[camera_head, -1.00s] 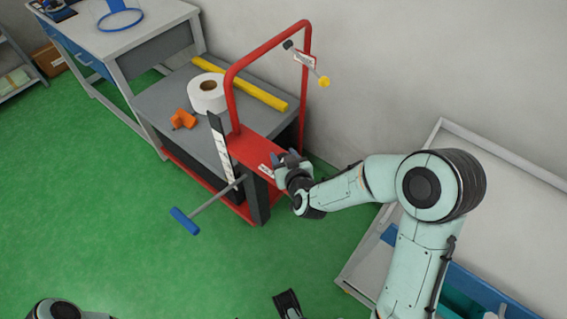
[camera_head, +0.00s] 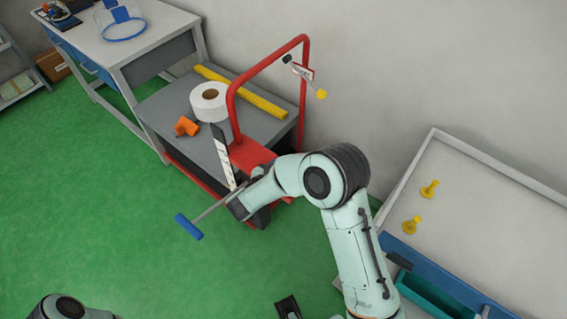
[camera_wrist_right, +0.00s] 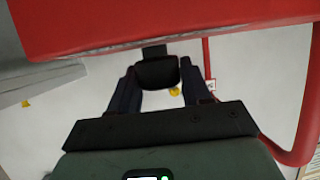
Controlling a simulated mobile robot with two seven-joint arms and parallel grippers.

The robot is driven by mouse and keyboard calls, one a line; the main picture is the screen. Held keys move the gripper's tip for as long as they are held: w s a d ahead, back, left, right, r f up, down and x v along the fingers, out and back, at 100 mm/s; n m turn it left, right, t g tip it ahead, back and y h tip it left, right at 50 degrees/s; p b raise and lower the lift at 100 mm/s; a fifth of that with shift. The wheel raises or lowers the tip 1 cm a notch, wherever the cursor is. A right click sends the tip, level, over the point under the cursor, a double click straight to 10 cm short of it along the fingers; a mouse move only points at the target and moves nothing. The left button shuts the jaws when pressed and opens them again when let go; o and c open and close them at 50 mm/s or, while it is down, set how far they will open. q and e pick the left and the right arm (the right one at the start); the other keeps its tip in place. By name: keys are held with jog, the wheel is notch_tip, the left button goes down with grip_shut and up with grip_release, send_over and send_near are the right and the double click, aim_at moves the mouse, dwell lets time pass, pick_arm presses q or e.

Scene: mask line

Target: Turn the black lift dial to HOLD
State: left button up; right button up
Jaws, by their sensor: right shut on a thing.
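The black lift dial (camera_wrist_right: 157,73) sits between the fingers of my right gripper (camera_wrist_right: 158,64) in the right wrist view, close to the edge of a red panel (camera_wrist_right: 170,25). The right gripper is shut on it. The dial's pointer and the HOLD mark cannot be read. In the head view my right arm covers the dial and the front of the red panel (camera_head: 245,154) on the lift cart. A dark part (camera_head: 288,306) at the bottom edge may be my left gripper; its jaws cannot be made out.
The cart's grey top (camera_head: 160,107) holds a white roll (camera_head: 209,101), a yellow tube (camera_head: 243,91) and an orange piece (camera_head: 186,126). A blue-ended lever (camera_head: 189,226) sticks out frontward. Green floor is clear at left.

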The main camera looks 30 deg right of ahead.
jog(key=shift+r+m+g+h+p, duration=0.1)
jog(key=shift+m+g+h+p, duration=0.35)
jog(key=shift+m, duration=0.25)
jog(key=shift+g, duration=0.25)
jog(key=o, duration=1)
jog(key=shift+c, duration=0.2)
jog(key=v, duration=1.3)
jog(key=shift+a+r, duration=0.1)
jog(key=shift+a, duration=0.05)
